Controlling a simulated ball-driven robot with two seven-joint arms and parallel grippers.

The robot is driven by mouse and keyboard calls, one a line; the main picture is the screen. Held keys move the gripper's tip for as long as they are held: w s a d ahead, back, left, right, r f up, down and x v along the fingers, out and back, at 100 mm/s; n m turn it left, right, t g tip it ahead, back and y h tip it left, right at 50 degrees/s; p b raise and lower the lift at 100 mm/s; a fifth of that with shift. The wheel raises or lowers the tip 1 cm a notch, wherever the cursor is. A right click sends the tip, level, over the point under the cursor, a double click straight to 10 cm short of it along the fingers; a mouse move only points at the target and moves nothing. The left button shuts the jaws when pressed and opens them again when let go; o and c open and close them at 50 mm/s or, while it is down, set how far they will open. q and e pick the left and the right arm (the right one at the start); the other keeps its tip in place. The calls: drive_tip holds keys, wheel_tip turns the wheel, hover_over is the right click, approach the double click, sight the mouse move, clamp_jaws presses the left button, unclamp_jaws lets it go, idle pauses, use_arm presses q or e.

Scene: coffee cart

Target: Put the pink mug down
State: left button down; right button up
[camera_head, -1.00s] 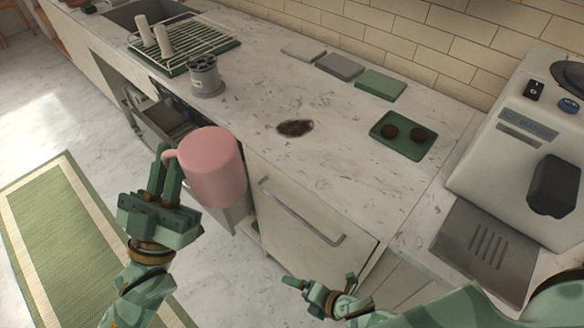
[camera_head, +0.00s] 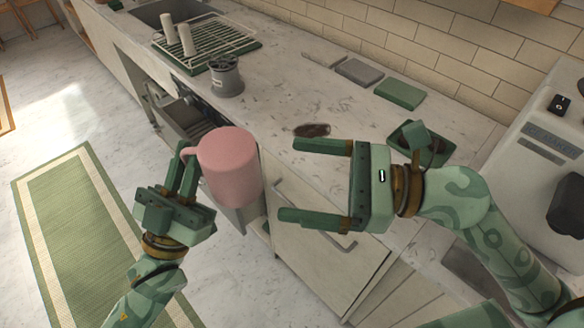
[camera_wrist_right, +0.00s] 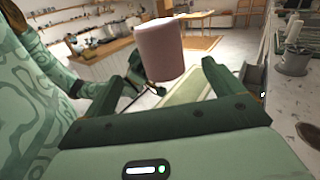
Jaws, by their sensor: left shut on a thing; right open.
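The pink mug (camera_head: 232,168) is held up in front of the counter by my left gripper (camera_head: 186,168), which is shut on its handle at the mug's left side. The mug looks upright. My right gripper (camera_head: 318,182) is open and empty, its fingers pointing left toward the mug with a gap between them. In the right wrist view the mug (camera_wrist_right: 160,50) appears beyond and between the open fingers of my right gripper (camera_wrist_right: 165,80). The marble counter (camera_head: 290,95) lies behind the mug.
On the counter are a dark brown stain (camera_head: 312,130), a grey container (camera_head: 226,76), a dish rack (camera_head: 205,48), and grey and green folded cloths (camera_head: 399,93). A green tray (camera_head: 440,156) is partly hidden by my right gripper. An open drawer (camera_head: 190,118) is behind the mug.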

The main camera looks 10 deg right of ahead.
sight(220, 166)
drive_tip(key=x, duration=1.2)
drive_tip(key=shift+r, duration=0.1)
drive_tip(key=c, duration=1.2)
use_arm(q)
drive_tip(key=c, duration=1.4)
unclamp_jaws()
use_arm(e)
drive_tip(key=shift+c, duration=0.2)
